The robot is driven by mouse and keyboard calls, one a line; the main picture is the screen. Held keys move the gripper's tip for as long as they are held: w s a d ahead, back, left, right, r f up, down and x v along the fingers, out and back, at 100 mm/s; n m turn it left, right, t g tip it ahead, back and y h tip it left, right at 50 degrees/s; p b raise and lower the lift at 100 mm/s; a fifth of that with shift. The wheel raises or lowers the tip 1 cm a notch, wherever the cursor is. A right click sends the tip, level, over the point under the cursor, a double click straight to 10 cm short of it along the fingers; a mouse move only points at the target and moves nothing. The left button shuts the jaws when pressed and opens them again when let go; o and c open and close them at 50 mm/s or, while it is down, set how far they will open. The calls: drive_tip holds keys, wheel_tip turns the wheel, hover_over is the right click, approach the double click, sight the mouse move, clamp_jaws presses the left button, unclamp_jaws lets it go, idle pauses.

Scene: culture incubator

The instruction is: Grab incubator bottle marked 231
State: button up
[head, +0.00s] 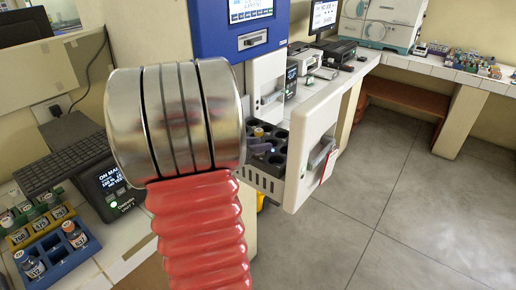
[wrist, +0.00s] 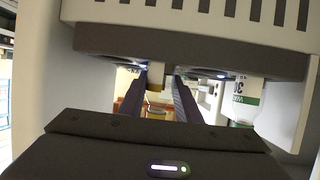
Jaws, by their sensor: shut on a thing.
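My gripper (head: 262,147) is in the open incubator drawer, over its dark rack (head: 254,165). In the wrist view, my gripper (wrist: 160,88) has its two long dark fingers on either side of a bottle (wrist: 156,78) with a yellowish band and is shut on it. The bottle is still in the rack, and no number can be read on it. A yellow-capped bottle (head: 258,132) shows beside the gripper in the head view. In the wrist view, another bottle (wrist: 245,95) with a white and green label appears upside down at the right; its marking is only partly visible.
The white incubator door (head: 312,150) stands open to the right of the drawer. A blue-panelled unit (head: 240,25) is above. Small bottle racks (head: 75,262) stand on the left bench by a keyboard (head: 60,150). The grey floor (head: 400,220) at the right is clear.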

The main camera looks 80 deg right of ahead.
sight(259, 130)
wheel_tip(259, 130, up, 10)
drive_tip(key=shift+r, duration=0.1)
idle(0.5)
